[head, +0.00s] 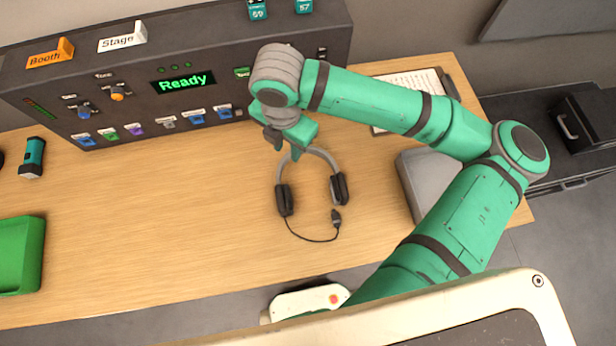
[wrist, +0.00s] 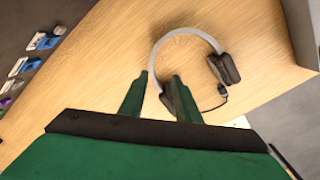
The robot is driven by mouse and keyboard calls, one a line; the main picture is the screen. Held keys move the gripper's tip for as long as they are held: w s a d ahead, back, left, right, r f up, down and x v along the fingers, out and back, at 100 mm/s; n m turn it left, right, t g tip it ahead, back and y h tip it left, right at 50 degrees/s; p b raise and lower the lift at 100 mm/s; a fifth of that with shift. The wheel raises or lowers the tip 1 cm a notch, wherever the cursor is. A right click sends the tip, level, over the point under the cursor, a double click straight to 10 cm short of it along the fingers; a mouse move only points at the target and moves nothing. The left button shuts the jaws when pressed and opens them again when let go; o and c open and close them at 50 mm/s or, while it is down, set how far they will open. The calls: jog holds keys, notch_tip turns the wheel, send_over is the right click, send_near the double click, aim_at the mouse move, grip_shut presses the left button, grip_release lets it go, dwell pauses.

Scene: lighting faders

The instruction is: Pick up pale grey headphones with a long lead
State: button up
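The headphones (head: 320,155) lie on the wooden table, with a pale grey band, two dark ear cups and a thin dark lead ending in a dark plug (head: 336,217). In the wrist view the grey band (wrist: 188,33) arcs beyond my fingers, with one dark ear cup (wrist: 228,68) at the right; the other cup is mostly hidden behind a finger. My gripper (head: 290,150) is above the band's far left part. In the wrist view its two green fingers (wrist: 158,85) stand apart with table and part of the band showing between them. I cannot tell the exact height above the band.
A dark lighting console (head: 200,85) with faders and a "Ready" display stands along the back. A grey box (head: 412,185) is right of the headphones, and a clipboard (head: 392,90) lies behind. A green tray (head: 20,255) and a teal torch (head: 33,157) are at left. The table's left middle is clear.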

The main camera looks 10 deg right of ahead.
jog(key=a+n, duration=0.1)
jog(key=a, duration=0.1)
send_over(281, 166)
notch_tip(281, 166, down, 5)
notch_tip(281, 166, down, 4)
jog(key=shift+w+f, duration=0.1)
jog(key=shift+f, duration=0.65)
jog(key=shift+c, duration=0.3)
grip_shut()
